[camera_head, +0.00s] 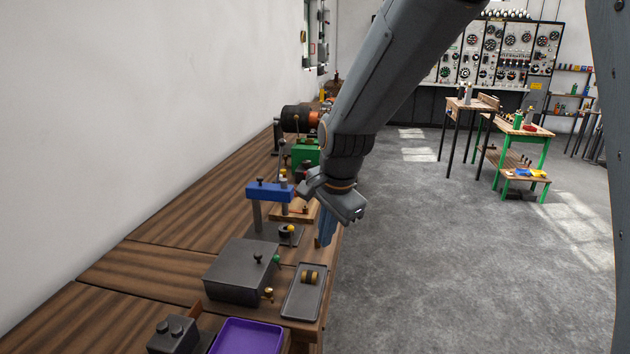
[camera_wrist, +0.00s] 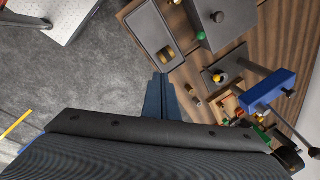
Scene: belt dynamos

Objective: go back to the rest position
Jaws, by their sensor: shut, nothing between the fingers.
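My gripper (camera_head: 326,232) hangs at the right edge of the long wooden bench (camera_head: 180,222) in the head view, fingers pointing down. In the wrist view its blue fingers (camera_wrist: 160,98) are together, with nothing between them. It is apart from the things on the bench. My arm comes down from the top of the head view and hides part of the bench behind it.
On the bench are a dark box (camera_head: 240,270), a grey tray (camera_head: 303,298) holding a brass-coloured piece (camera_head: 310,277), a purple tray (camera_head: 248,338) and a blue-topped press (camera_head: 270,190). Open floor (camera_head: 450,270) lies to the right. A green-legged table (camera_head: 522,130) stands farther back.

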